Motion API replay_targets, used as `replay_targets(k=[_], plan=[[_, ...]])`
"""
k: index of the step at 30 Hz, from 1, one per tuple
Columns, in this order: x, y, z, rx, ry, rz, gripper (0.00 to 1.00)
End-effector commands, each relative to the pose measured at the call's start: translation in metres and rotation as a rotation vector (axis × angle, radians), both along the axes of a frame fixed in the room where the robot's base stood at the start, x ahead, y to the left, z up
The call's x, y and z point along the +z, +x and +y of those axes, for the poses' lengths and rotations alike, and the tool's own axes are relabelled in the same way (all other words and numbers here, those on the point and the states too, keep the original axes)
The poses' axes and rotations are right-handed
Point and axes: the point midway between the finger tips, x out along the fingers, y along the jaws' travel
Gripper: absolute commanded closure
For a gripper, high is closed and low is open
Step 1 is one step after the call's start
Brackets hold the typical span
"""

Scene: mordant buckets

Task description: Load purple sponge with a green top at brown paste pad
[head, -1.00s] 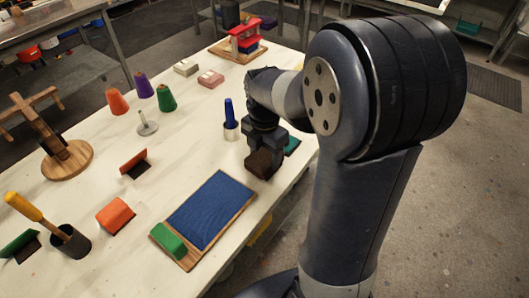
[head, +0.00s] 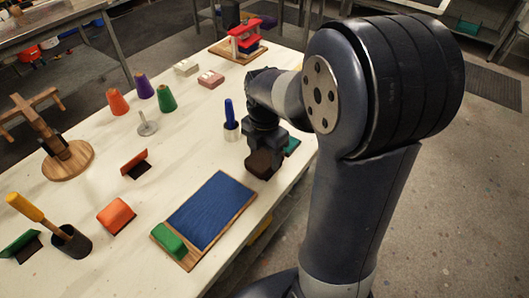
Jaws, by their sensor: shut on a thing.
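My gripper (head: 262,146) is at the right edge of the table, shut and pointing down, directly above a dark brown block-like pad (head: 263,165). The gripper's jaws hide what they hold, so neither the purple body nor the green top of the sponge shows. I cannot tell whether the held thing touches the brown pad, which I take for the brown paste pad. A teal-green pad (head: 292,146) shows partly behind the gripper, on its right.
A blue board in a wooden frame (head: 241,205) with a green block (head: 168,239) lies nearer. A blue-handled tool (head: 230,115) stands left of the gripper. Orange (head: 118,102), purple and green cones stand further left. An orange block (head: 116,215) lies at left-centre.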

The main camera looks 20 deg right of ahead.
Motion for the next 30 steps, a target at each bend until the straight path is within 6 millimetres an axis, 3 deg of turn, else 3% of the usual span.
replay_targets(k=[22, 30], plan=[[0.064, 0.001, 0.0, 0.0, 0.0, -0.004, 0.61], [0.068, 0.001, 0.0, 0.0, 0.0, -0.004, 0.61]])
